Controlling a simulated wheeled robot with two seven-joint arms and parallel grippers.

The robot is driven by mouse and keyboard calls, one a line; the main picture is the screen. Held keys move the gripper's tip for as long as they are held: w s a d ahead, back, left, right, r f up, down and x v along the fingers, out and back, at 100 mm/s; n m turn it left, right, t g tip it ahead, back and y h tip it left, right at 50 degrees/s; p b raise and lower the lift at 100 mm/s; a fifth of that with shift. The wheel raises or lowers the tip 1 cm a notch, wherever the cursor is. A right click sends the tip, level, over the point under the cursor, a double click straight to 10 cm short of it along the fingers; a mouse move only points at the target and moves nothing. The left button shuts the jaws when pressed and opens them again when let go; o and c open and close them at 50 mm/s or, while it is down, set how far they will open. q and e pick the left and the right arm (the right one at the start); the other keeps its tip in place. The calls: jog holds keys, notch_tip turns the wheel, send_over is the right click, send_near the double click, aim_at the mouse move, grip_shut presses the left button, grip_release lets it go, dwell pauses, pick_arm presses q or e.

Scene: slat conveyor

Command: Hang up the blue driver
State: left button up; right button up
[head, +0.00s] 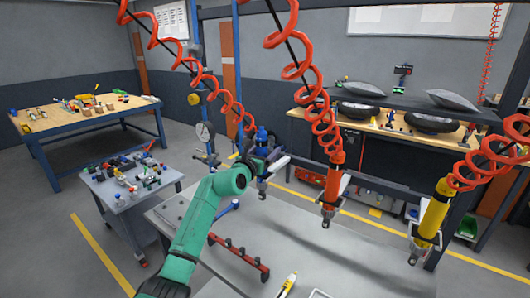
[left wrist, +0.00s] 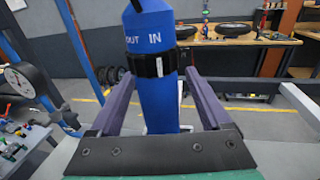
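The blue driver (head: 263,143) is upright above the far edge of the grey table, below a red coiled hose (head: 235,108). My left gripper (head: 270,163) is at its body. In the left wrist view, the blue driver (left wrist: 153,95) with a black band and the words "OUT IN" fills the gap between the purple fingers of my left gripper (left wrist: 158,78), which look shut on it. Its top is cut off there. An orange driver (head: 332,185) and a yellow driver (head: 432,218) hang from coiled hoses to the right. My right gripper is out of view.
The grey table (head: 345,240) carries a dark red hooked rack (head: 240,256), a blue-handled item (head: 228,208) and a yellow-and-white item (head: 288,285). A small cart (head: 135,185) with loose parts stands at left. A blue post with a gauge (head: 205,131) stands near my arm.

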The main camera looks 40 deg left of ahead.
pick_arm(q)
jog(key=shift+s+d+f, duration=0.2)
jog(key=shift+s+f, duration=0.1)
jog(key=shift+s, duration=0.3)
jog(key=b+v, duration=0.4)
jog(key=v, duration=0.9)
jog(key=shift+s+r+b, duration=0.25)
jog(key=shift+r+b, duration=0.1)
jog(key=shift+b, duration=0.05)
